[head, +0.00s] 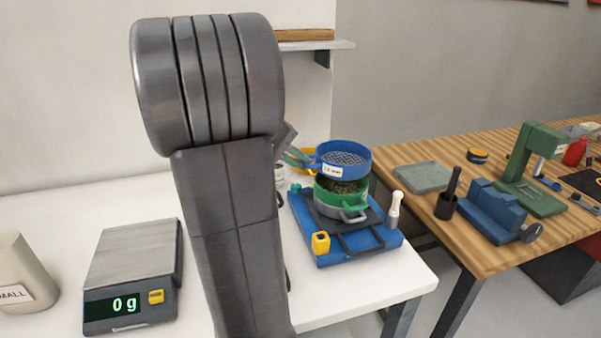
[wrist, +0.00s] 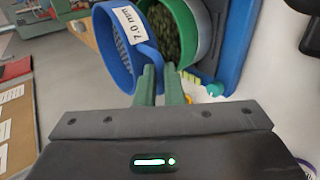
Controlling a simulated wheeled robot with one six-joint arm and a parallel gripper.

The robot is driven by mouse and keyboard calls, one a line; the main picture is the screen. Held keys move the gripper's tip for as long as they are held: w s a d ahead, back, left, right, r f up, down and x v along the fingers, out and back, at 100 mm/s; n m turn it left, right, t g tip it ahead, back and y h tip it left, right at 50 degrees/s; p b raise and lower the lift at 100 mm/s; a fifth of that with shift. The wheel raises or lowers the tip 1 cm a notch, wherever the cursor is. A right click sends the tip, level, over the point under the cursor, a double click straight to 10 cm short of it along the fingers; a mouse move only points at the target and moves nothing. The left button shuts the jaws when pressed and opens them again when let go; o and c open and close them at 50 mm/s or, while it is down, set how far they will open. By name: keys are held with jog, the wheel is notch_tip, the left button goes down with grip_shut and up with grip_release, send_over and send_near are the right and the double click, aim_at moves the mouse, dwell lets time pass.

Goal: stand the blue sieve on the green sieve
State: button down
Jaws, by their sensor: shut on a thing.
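The blue sieve (head: 345,158), with a mesh bottom and a white label, is just above the green sieve in the head view. It also shows at the upper left of the wrist view (wrist: 118,68), its label reading 7.0 mm. My gripper (wrist: 160,72) is shut on the blue sieve at its near side. In the head view my gripper (head: 299,157) is partly hidden behind my arm. The green sieve (head: 341,197) holds dark green grains and stands on the blue shaker base. A gap shows between the sieves, and I see no contact.
The blue shaker base (head: 378,243) has a yellow block (head: 320,243) and a white-knobbed post (head: 395,209). A scale (head: 130,280) reading 0 g and a beige container (head: 22,275) stand left. A wooden table (head: 480,245) with tools is at right.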

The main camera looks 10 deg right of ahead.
jog(key=shift+f, duration=1.7)
jog(key=shift+f+b, duration=0.25)
jog(key=shift+b, duration=0.1)
jog(key=c, duration=1.5)
grip_release()
jog(key=shift+c, duration=0.2)
jog(key=v, duration=1.2)
jog(key=shift+r+p, duration=0.3)
jog(key=shift+r, duration=0.05)
